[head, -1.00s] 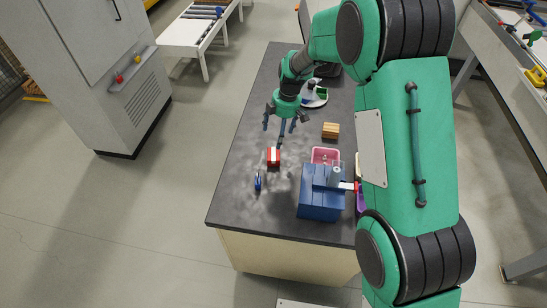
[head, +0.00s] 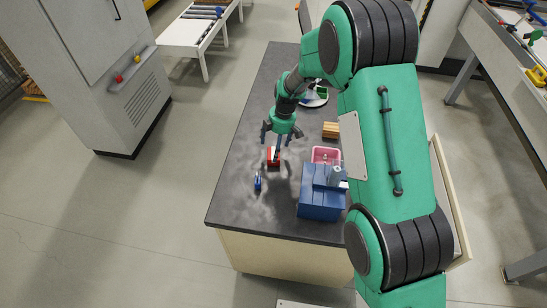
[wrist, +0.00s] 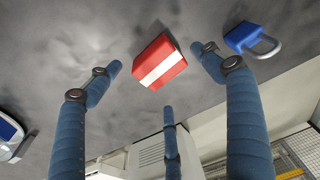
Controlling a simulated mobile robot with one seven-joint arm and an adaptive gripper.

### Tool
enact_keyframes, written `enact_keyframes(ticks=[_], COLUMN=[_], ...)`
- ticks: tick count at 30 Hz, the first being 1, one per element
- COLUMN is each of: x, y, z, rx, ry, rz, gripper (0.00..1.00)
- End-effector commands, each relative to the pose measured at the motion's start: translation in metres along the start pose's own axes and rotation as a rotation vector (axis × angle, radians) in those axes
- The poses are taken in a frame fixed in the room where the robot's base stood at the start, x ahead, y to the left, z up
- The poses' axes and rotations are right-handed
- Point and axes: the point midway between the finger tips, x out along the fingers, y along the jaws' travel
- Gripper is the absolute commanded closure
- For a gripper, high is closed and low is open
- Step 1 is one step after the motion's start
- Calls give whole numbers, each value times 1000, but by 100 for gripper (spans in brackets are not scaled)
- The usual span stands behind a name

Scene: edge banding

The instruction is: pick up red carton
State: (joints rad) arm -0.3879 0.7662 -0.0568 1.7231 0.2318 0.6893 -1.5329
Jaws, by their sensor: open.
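The red carton (head: 273,160) is a small red box with a white stripe, lying on the dark table top. In the wrist view the carton (wrist: 160,62) lies ahead of the blue fingers, between the left and right ones and apart from them. My gripper (head: 278,142) is open and empty, above and just behind the carton in the head view. One finger partly covers the carton there. In the wrist view my gripper (wrist: 160,85) shows its fingers spread wide.
A blue padlock (head: 257,182) lies close to the carton, also in the wrist view (wrist: 250,38). A blue box (head: 320,200), a pink tray (head: 326,148) and a wooden block (head: 330,130) stand to the right. The table's left side is mostly clear.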

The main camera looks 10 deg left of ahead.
Motion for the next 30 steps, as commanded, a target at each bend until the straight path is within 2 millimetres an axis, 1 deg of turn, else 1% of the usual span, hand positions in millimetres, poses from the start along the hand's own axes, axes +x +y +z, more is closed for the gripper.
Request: enact_keyframes(ticks=[8, 11, 17, 24, 27, 30], x=[0, 4, 20, 44, 50, 52], y=[0, 0, 0, 0, 0, 0], z=[0, 0, 1, 1, 1, 1], rx=[0, 0, 0, -1, -1, -1], ry=[0, 0, 0, -1, -1, -1], rz=[-1, -1, -3, -2, -2, -1], gripper=[20, 20, 20, 20, 20, 20])
